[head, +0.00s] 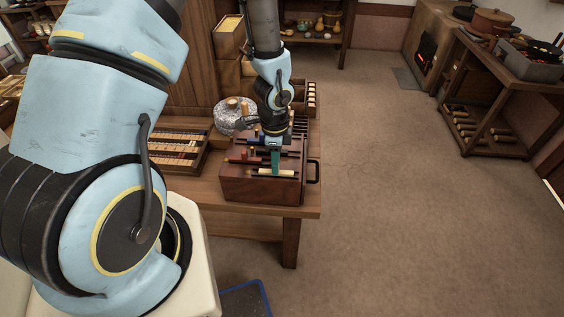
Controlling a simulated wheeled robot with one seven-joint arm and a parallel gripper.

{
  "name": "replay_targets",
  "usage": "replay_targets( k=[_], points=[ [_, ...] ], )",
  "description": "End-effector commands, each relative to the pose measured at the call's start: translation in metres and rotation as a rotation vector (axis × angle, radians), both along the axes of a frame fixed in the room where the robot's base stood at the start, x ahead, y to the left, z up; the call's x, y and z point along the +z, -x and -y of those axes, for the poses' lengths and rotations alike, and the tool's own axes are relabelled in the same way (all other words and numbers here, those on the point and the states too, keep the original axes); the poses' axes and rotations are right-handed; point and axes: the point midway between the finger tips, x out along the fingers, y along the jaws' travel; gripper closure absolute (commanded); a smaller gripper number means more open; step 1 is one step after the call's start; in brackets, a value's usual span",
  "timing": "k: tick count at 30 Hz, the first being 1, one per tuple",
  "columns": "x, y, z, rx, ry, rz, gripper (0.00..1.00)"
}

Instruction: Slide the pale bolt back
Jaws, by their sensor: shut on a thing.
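The pale bolt (289,173) is a light cream bar lying across the top of a dark reddish-brown wooden box (250,190), near its front edge. My gripper (275,171) reaches down from above and is shut on the pale bolt near its middle. The teal fingers cover that part of the bolt. A red bolt (240,158) and other dark bars lie behind the pale one, partly hidden by my gripper.
The box stands on a wooden table (307,205) near its right edge, with a dark handle (314,172) on its right side. Open floor (400,200) extends right.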

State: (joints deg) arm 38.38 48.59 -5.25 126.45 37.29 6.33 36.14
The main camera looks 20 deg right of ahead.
Motion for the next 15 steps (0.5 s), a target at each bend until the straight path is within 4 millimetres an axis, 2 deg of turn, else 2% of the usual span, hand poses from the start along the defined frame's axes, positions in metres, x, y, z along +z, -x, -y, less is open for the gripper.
replay_targets(
  k=[1,4,12,13,15],
  points=[
    [0.001,-0.006,-0.011,0.007,-0.004,0.002,1.00],
    [0.001,-0.011,-0.023,0.006,-0.003,0.001,1.00],
    [0.001,-0.013,-0.026,0.004,-0.005,0.003,1.00],
    [0.001,-0.013,-0.027,0.005,-0.005,0.003,0.70],
    [0.000,-0.013,-0.027,0.005,-0.005,0.003,0.63]
  ],
)
